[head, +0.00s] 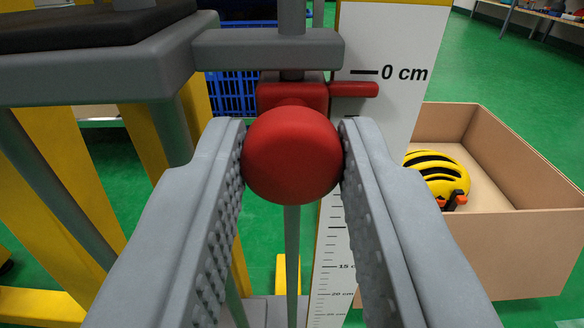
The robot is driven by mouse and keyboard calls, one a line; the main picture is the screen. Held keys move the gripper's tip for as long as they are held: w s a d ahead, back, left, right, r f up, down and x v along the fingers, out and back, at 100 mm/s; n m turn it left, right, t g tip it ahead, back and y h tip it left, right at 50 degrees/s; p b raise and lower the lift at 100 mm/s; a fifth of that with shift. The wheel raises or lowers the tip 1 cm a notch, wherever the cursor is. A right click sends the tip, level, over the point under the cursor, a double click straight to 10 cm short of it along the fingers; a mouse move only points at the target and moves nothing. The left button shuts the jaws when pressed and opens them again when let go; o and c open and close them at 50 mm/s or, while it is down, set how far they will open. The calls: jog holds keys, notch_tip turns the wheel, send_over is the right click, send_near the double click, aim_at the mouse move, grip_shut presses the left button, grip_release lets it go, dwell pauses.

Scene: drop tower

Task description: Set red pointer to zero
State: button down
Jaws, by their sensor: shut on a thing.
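My gripper (292,158) is shut on a round red knob (292,155), one finger pressed on each side. Behind the knob is a red slider block (290,93) on a vertical grey rod (292,250). A red pointer (354,90) sticks out to the right from the block over the white scale (385,40). The pointer sits slightly below the 0 cm line (364,72). A grey crossbar (268,50) is just above the slider block. The fingers hide part of the scale below the pointer.
At right, an open cardboard box (520,240) holds a yellow helmet (437,175). A blue crate (232,93) is behind. Green floor surrounds these.

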jog(key=shift+r, duration=0.45)
jog(key=c, duration=1.1)
grip_release()
jog(key=shift+c, duration=0.2)
jog(key=shift+f, duration=0.1)
